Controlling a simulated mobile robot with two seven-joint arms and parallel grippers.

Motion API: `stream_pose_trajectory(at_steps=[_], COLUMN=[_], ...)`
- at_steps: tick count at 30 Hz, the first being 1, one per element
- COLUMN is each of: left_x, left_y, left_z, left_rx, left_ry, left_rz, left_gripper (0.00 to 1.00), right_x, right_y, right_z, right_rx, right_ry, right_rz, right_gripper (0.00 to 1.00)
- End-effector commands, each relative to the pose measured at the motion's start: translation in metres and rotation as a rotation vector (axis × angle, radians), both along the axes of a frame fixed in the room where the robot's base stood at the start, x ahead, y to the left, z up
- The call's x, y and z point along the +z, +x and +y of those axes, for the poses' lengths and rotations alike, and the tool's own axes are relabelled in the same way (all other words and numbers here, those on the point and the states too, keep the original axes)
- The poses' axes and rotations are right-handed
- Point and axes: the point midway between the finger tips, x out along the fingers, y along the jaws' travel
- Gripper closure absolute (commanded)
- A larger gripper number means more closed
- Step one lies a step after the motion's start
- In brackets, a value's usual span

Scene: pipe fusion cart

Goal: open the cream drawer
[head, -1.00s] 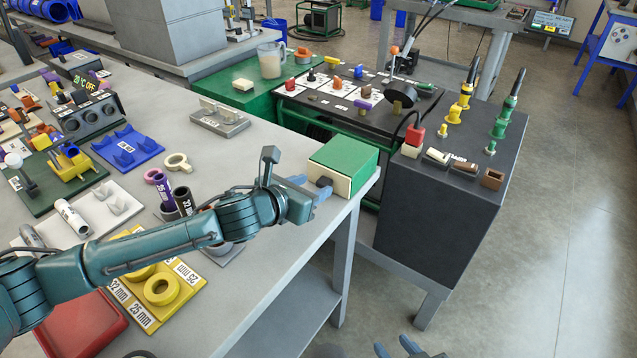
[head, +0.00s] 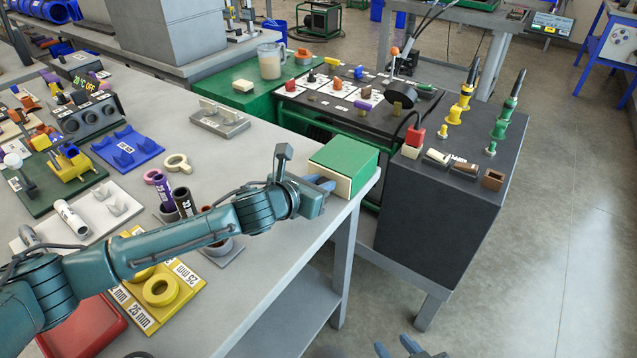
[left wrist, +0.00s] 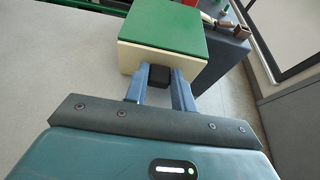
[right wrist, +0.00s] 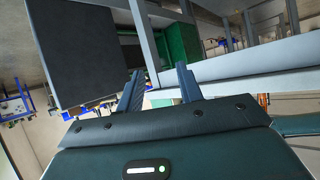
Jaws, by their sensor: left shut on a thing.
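The cream drawer (head: 343,188) is the cream front of a small box with a green top (head: 345,155), at the right edge of the grey bench. No gap shows between its front and the box. In the left wrist view the drawer front (left wrist: 130,57) faces me, with a black knob (left wrist: 158,76) at its middle. My left gripper (head: 325,184) is shut on the knob, with a finger on each side of it. My right gripper (head: 397,347) is open and empty, low at the bottom of the head view and away from the drawer; its fingers also show in the right wrist view (right wrist: 159,76).
The bench top (head: 265,165) is clear just left of the box. A ring stand (head: 180,210), yellow rings (head: 161,289) and a grey bracket (head: 220,122) stand further left. A dark cart (head: 440,205) with connectors stands to the right, beyond the bench edge.

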Motion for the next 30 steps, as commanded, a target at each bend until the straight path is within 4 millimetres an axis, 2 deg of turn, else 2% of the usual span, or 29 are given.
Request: stream_pose_trajectory(at_steps=[1, 6, 14, 17, 21, 25, 30], left_x=[0.0, 0.0, 0.0, 0.002, 0.003, 0.001, -0.001], left_y=[0.0, 0.0, -0.001, -0.011, -0.039, -0.061, -0.072], left_z=[0.0, 0.0, 0.001, 0.009, 0.028, 0.042, 0.048], left_rx=[0.0, 0.0, 0.0, 0.002, 0.001, 0.002, 0.001], left_ry=[0.0, 0.0, 0.001, 0.002, 0.004, 0.003, 0.001], left_rz=[0.0, 0.0, 0.001, 0.003, 0.007, 0.007, 0.004], left_gripper=[0.87, 1.0, 1.0, 1.0, 1.0, 1.0, 1.0], right_x=[0.0, 0.0, 0.002, 0.011, 0.025, 0.02, 0.014], right_y=[0.0, 0.0, 0.0, 0.0, -0.001, -0.003, -0.005], right_z=[0.0, 0.0, 0.0, -0.001, -0.004, -0.008, -0.011], right_rx=[0.001, 0.001, 0.001, 0.001, -0.002, -0.016, -0.027], right_ry=[-0.002, -0.002, -0.002, -0.006, -0.029, -0.04, -0.045], right_rz=[-0.001, -0.001, -0.001, 0.0, 0.008, 0.037, 0.056], right_gripper=[0.64, 0.64, 0.64, 0.64, 0.64, 0.64, 0.64])
